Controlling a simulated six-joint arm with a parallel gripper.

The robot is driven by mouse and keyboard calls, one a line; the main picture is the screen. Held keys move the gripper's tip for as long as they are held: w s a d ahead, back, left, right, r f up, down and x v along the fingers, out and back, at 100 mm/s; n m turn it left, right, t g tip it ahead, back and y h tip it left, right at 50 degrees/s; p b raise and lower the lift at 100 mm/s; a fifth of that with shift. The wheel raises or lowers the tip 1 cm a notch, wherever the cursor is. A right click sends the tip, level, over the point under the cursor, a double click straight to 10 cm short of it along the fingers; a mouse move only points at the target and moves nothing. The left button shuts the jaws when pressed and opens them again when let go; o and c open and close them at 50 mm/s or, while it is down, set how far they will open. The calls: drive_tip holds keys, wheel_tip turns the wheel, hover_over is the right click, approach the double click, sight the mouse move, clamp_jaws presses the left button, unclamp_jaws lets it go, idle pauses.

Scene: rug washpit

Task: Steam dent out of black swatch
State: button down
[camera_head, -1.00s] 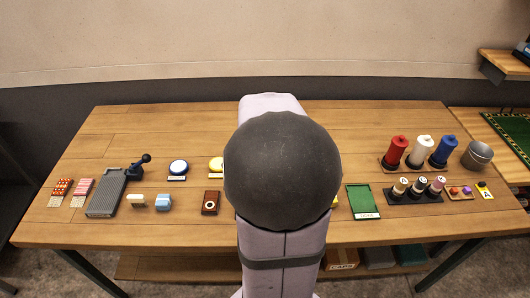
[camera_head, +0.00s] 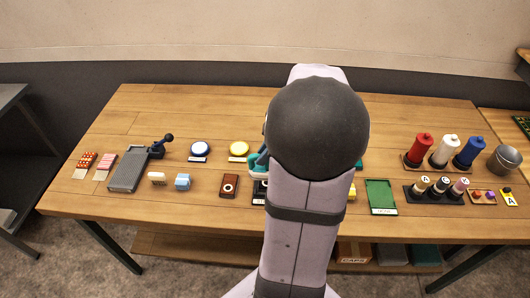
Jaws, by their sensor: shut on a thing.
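My gripper is hidden behind my arm's large dark round joint, so I cannot see its fingers or what is between them. A teal object (camera_head: 257,161) shows just left of that joint; most of it is hidden and I cannot tell what it is. Below it, a dark piece with a pale label (camera_head: 260,192) lies on the table, partly covered by my arm. I cannot tell whether it is the black swatch, and no dent can be made out.
The wooden table (camera_head: 130,116) holds a grey board (camera_head: 128,172), a blue-rimmed dish (camera_head: 199,148), a yellow-rimmed dish (camera_head: 239,149), a brown block (camera_head: 229,185) and a green tray (camera_head: 381,194). Red (camera_head: 418,148), white and blue spools and a metal cup (camera_head: 504,159) stand right.

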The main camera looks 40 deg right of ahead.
drive_tip(key=shift+f+b, duration=2)
drive_tip(key=shift+f, duration=2.15)
drive_tip(key=w+d+p, duration=0.2)
drive_tip(key=p, duration=0.1)
drive_tip(key=shift+w+d, duration=0.3)
drive_tip(key=shift+s+a+b, duration=1.25)
drive_tip(key=shift+s+a, duration=0.05)
drive_tip(key=shift+s, duration=0.05)
drive_tip(key=shift+r+p, duration=2.15)
drive_tip(key=shift+r, duration=2.1)
